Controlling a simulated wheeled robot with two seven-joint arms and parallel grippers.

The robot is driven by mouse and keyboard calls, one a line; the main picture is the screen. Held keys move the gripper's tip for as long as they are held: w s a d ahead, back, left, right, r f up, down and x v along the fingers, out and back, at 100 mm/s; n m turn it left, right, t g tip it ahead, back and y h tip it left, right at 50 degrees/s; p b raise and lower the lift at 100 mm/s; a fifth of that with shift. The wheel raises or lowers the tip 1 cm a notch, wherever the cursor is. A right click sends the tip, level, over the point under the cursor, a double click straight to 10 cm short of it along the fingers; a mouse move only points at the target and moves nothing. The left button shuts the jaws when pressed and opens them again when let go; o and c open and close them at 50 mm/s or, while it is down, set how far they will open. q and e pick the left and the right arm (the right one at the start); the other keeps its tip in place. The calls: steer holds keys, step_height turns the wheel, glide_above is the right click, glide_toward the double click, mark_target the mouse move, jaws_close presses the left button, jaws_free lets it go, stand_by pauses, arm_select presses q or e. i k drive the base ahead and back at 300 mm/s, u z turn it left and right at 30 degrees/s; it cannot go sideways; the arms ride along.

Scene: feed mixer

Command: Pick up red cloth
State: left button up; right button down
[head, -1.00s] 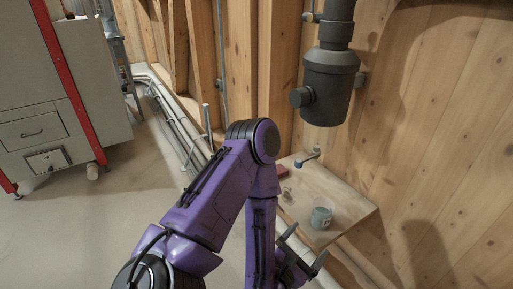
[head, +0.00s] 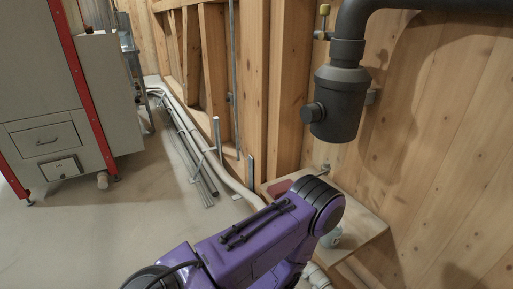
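The red cloth (head: 280,187) lies near the back left edge of a small wooden shelf (head: 368,229) against the wall. Only part of it shows, as a small dark red patch, because my purple arm passes in front of the shelf. The arm enters from the bottom, left of centre, and its elbow covers the shelf's middle. The gripper on this arm is hidden behind the arm or below the picture, so its fingers do not show. My other gripper is also out of view.
A grey-green mug (head: 334,240) stands on the shelf, partly covered by my arm. A dark pipe fitting (head: 335,103) hangs above the shelf. Pipes (head: 190,150) run along the wall's foot. A grey cabinet (head: 45,140) stands at left. Floor between is clear.

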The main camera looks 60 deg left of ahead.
mark_target(276, 191)
steer(key=u, duration=1.5)
